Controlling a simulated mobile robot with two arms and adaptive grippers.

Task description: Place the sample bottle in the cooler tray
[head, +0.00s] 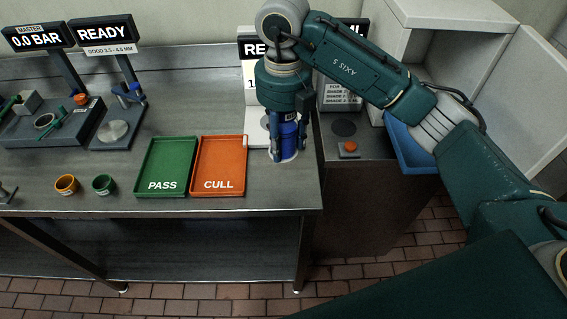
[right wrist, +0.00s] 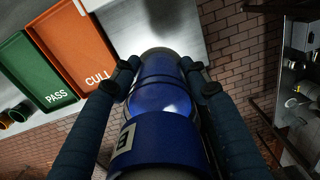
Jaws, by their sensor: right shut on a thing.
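The sample bottle (head: 288,134) is blue and upright near the right end of the steel bench. My right gripper (head: 286,138) points down and is shut on it. In the right wrist view the blue bottle (right wrist: 160,92) sits between both fingers, with a pale label carrying a dark mark. I cannot tell whether the bottle's base touches the surface below. A blue tray (head: 404,148), probably the cooler tray, shows at the right beside the open white cabinet, partly hidden by my right arm. My left gripper is not in view.
A green PASS tray (head: 165,163) and an orange CULL tray (head: 219,163) lie left of the bottle. A scale-like panel with an orange button (head: 349,148) is to its right. The white cabinet door (head: 528,100) stands open. Test fixtures and two small rings are at the left.

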